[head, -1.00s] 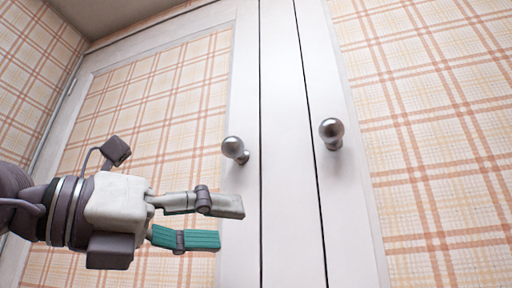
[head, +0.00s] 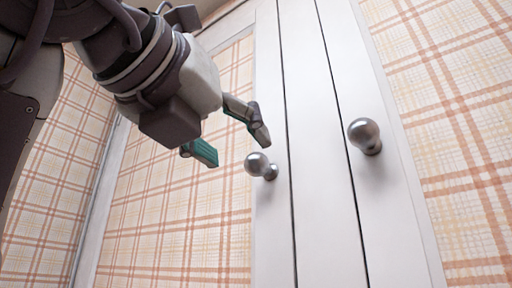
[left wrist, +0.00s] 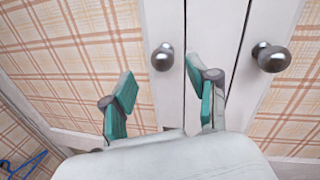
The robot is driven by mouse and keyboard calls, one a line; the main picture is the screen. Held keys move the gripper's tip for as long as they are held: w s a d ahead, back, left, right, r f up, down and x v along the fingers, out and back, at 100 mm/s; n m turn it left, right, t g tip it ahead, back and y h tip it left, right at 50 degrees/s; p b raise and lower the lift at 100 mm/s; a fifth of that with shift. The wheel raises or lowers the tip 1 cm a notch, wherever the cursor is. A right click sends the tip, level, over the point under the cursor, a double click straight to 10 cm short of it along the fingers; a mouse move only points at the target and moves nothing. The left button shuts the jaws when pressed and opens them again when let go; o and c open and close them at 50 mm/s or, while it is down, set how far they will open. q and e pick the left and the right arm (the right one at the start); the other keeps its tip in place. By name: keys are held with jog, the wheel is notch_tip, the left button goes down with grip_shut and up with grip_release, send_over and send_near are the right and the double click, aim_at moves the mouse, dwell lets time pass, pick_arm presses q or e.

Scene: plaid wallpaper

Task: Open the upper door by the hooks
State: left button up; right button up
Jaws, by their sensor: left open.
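Two tall doors with white frames and plaid panels show in the head view, a left door (head: 185,220) and a right door (head: 455,110). Each has a round metal knob; I see no hook shape. The left knob (head: 258,165) and right knob (head: 364,135) also show in the left wrist view, left knob (left wrist: 163,57) and right knob (left wrist: 271,57). Both doors look shut. My left gripper (head: 233,144) is open and empty, just above and left of the left knob. In the left wrist view the left knob appears beyond the gap between the fingers (left wrist: 160,88). My right gripper is out of view.
A white strip (head: 325,200) with dark seams stands between the doors. Plaid wallpaper (head: 70,165) covers the wall at the left. A thin blue object (left wrist: 24,165) shows at the lower left of the left wrist view. Space in front of the right door looks clear.

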aim_at(252, 157)
pick_arm(q)
jog(key=p+x, duration=0.2)
jog(key=x, duration=0.4)
jog(key=shift+s+d+r, duration=0.1)
jog(key=shift+d, duration=0.05)
jog(key=shift+w+d, duration=0.1)
jog(key=shift+w, duration=0.3)
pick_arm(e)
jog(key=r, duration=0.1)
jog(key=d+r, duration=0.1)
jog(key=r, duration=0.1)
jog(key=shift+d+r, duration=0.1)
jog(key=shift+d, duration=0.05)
pick_arm(q)
jog(key=shift+s, duration=0.1)
jog(key=c, duration=0.8)
jog(key=shift+c, duration=1.3)
grip_shut()
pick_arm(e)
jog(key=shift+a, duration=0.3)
